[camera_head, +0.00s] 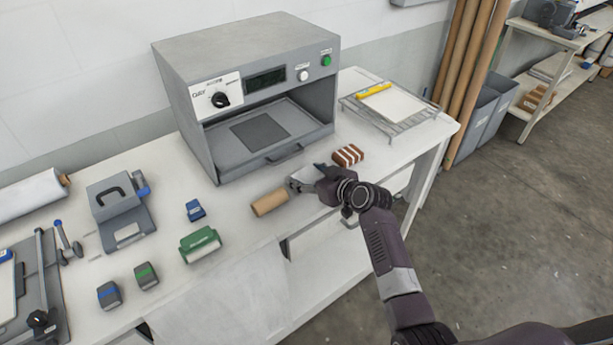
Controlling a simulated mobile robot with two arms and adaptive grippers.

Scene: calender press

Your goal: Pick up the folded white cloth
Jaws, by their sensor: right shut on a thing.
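The right gripper (304,178) is at the front edge of the white workbench, just below the opening of the grey press. It is shut on a small pale thing that looks like the folded white cloth (300,184). The fingers and wrist hide much of it, and I cannot tell whether it is clear of the bench top. My right arm comes in from the lower right. My left gripper is not in view.
The grey press (230,60) stands behind the gripper. A tan roll (270,201) lies just left of it, and a brown-and-white striped bundle (347,155) lies right of it. A wire rack (400,112) holds a white sheet. Small tools stand on the left.

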